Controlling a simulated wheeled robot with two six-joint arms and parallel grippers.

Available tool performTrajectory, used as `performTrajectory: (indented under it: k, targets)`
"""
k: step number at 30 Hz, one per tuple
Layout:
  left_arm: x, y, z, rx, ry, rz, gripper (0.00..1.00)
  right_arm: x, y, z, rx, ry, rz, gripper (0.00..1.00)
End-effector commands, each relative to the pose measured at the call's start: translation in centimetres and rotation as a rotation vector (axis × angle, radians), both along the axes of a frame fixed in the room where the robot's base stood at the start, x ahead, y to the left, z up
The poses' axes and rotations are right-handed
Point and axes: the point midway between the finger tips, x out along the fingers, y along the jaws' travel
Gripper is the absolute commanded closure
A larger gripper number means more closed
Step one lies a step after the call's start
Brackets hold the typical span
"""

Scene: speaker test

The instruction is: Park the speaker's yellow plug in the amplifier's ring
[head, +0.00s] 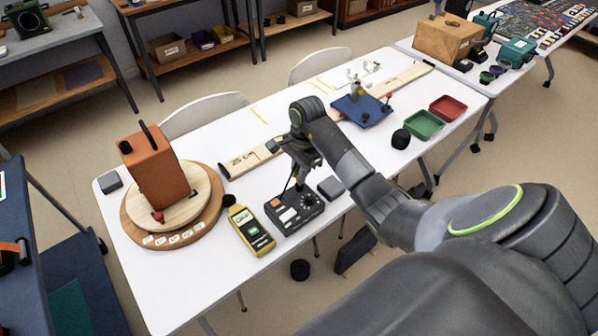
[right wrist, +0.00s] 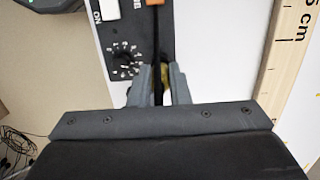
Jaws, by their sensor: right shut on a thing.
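The speaker (head: 157,178), an orange-brown box, stands on a round wooden turntable (head: 215,215) at the left of the white table. A red piece shows at its lower front. The dark amplifier (head: 296,213), with white and orange parts and a dial, lies at mid-table; its panel and dial also show in the right wrist view (right wrist: 124,58). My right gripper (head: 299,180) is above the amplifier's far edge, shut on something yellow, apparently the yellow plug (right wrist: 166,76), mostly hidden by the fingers. A thin black strip runs between the fingers. I cannot make out the ring. My left gripper is out of view.
A yellow meter (head: 251,230) lies left of the amplifier and a small grey box (head: 331,187) right of it. A long wooden board (head: 252,158) lies behind. A blue stand (head: 362,110) and green (head: 425,124) and red (head: 448,108) trays are further right.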

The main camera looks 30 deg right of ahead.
Motion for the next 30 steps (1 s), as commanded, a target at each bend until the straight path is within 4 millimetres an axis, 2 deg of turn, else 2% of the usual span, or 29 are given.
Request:
performTrajectory:
  k: [24, 25, 30]
  targets:
    - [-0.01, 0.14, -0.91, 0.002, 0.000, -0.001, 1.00, 0.02, 0.00, -0.74, 0.000, -0.001, 0.000, 1.00]
    - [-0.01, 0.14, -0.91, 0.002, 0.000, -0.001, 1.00, 0.02, 0.00, -0.74, 0.000, -0.001, 0.000, 0.81]
    - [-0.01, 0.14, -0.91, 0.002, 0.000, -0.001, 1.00, 0.02, 0.00, -0.75, 0.000, -0.001, 0.000, 0.59]
